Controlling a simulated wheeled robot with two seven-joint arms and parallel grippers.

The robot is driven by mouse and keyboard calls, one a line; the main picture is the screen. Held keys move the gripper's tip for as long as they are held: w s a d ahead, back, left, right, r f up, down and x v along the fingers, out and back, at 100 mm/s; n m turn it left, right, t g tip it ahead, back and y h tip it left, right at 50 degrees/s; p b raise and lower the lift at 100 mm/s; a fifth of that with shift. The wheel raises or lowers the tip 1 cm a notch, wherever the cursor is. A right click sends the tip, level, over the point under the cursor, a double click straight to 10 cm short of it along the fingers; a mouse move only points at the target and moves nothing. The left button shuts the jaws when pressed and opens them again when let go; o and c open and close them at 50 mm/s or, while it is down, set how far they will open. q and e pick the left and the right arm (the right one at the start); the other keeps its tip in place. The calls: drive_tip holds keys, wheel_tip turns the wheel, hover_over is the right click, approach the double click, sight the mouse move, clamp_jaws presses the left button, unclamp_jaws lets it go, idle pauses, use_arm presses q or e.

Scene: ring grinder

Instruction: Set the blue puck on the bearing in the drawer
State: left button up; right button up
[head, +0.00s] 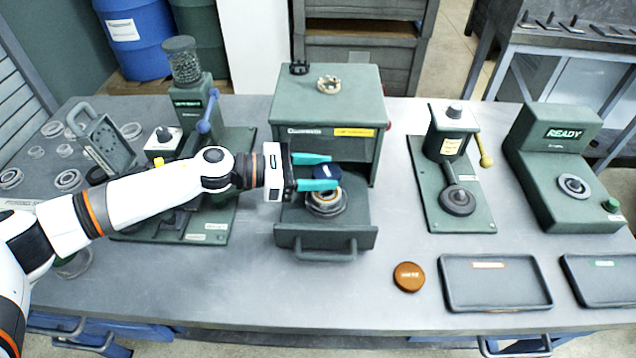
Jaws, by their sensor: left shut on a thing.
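The dark blue puck (327,172) is between the teal fingertips of my left gripper (322,172), which is shut on it. The gripper comes in from the left, just in front of the green machine box (330,110). The bearing (325,203) sits in the pulled-out drawer (350,240) below. The puck is over the back part of the bearing and hides some of it. I cannot tell whether puck and bearing touch. My right gripper is not in view.
An orange-brown puck (408,277) lies on the table right of the drawer. Two dark trays (448,296) (572,292) are at the front right. A lever press (455,160) and a READY machine (562,150) stand at the right. Loose bearings (68,180) lie at the left.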

use_arm(q)
wheel_tip(320, 180, down, 3)
drive_tip(key=shift+f, duration=0.5)
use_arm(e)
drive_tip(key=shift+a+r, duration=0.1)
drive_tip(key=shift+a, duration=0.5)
use_arm(q)
drive_tip(key=shift+f, duration=0.25)
drive_tip(key=o, duration=1)
drive_tip(key=shift+r, duration=0.1)
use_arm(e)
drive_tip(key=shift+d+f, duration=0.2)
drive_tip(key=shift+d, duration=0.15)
